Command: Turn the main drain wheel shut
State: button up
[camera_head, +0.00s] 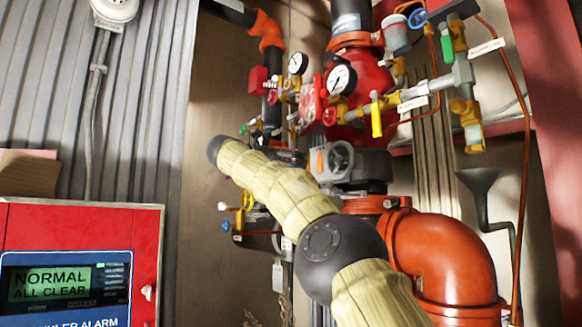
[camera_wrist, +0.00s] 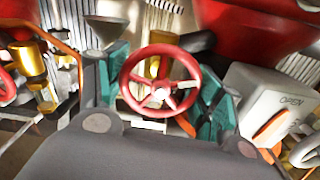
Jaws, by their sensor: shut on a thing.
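A red spoked handwheel (camera_wrist: 160,49) with a pale hub is in the middle of the wrist view. My gripper (camera_wrist: 163,84) has its green-padded fingers on either side of the wheel's rim and is shut on it. A brass part shows behind the spokes. I cannot read any tag that names this wheel. In the head view my arm reaches up and left across the pipework, and I cannot make out the gripper or the held wheel there.
A grey box marked OPEN (camera_wrist: 275,100) with an orange pointer stands close right of my gripper. A funnel (camera_wrist: 106,30) is at upper left. The head view shows gauges (camera_head: 341,79), an orange pipe elbow (camera_head: 455,258) and a red alarm panel (camera_head: 80,220) reading NORMAL, ALL CLEAR.

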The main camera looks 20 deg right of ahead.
jog(key=shift+m, duration=0.5)
jog(key=o, duration=1)
jog(key=shift+o, duration=0.2)
jog(key=v, duration=1.2)
